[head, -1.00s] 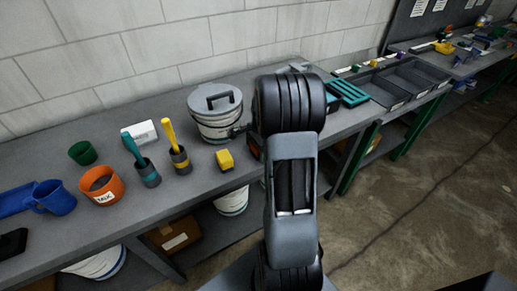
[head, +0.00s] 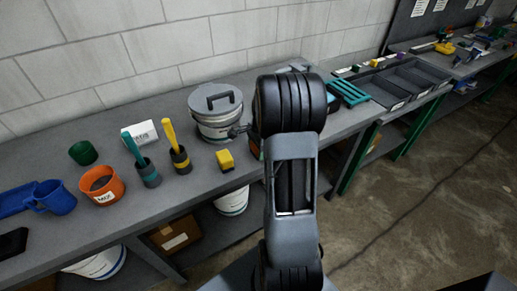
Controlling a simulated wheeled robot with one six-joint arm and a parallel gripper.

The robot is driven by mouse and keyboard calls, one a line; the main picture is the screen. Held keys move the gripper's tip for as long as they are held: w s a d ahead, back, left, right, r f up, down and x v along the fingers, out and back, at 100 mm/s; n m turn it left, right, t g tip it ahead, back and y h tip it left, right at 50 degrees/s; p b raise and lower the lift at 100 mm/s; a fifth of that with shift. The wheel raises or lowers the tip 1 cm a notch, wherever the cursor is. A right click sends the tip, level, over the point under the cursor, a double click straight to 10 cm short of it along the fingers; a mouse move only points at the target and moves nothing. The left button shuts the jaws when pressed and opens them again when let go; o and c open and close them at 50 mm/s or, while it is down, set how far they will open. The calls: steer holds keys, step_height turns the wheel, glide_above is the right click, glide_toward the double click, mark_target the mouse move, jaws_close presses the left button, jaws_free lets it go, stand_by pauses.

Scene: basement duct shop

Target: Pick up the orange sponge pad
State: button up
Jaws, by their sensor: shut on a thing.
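I cannot make out an orange sponge pad in the head view. My own arm fills the middle of the picture and covers part of the bench. My gripper is hidden behind the arm, so its fingers and anything between them do not show. A thin sliver of something reddish shows at the arm's left edge, too small to identify. A yellow block (head: 225,160) lies on the bench left of my arm.
On the grey bench (head: 190,205) stand a lidded bucket (head: 216,115), two holders with teal and yellow handles (head: 180,160), an orange mug (head: 102,187), a blue mug (head: 53,198), a green cup (head: 83,153) and a white box (head: 139,133). A teal rack (head: 349,93) and grey bins (head: 381,88) are at right.

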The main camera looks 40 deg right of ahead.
steer(key=shift+r, duration=0.6)
step_height(320, 180, up, 2)
steer(key=shift+s+r, duration=0.15)
steer(key=shift+r, duration=0.1)
steer(key=s+a+r+b, duration=0.1)
steer(key=s+a+r, duration=0.2)
steer(key=s+r, duration=0.6)
steer(key=shift+s, duration=2.2)
steer(key=shift+r, duration=0.1)
steer(key=o, duration=0.3)
steer(key=shift+c, duration=1)
steer(key=shift+w, duration=0.1)
